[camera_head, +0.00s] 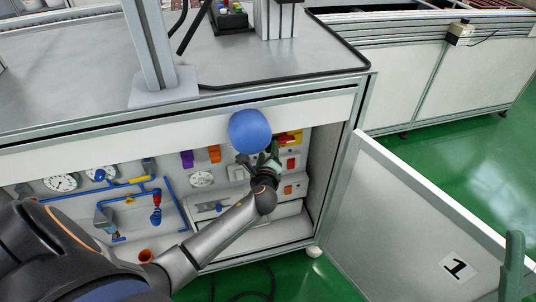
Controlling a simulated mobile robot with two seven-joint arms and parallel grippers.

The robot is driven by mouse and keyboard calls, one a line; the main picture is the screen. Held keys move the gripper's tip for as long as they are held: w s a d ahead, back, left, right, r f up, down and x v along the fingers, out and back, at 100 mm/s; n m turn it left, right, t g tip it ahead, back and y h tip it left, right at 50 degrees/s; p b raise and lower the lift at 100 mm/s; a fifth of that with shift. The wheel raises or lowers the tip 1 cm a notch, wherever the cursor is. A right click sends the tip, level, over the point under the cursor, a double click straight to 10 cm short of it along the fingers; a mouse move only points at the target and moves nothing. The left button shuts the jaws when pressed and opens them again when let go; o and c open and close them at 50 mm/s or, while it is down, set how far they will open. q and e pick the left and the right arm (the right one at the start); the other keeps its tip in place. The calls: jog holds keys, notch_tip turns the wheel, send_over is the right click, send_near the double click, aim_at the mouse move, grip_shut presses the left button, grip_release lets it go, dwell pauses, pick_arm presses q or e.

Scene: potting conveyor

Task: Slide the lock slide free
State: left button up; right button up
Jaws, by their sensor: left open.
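My left gripper (262,160) is in the open cabinet, its jaws apart and pointing up in front of the back panel. Nothing shows held in it. A large blue ball-like thing (250,131) is just above it and hides part of the panel; I cannot tell whether they touch. A small blue knob on a grey bar (218,207) sits on the panel, left of my left forearm. It may be the lock slide, but I cannot tell for sure.
The cabinet door (412,212), marked 1, stands open at the right. The worktop edge (190,120) overhangs the opening. Green floor (440,155) lies beyond.

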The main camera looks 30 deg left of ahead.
pick_arm(q)
grip_shut()
dwell(0.4)
dwell(1.0)
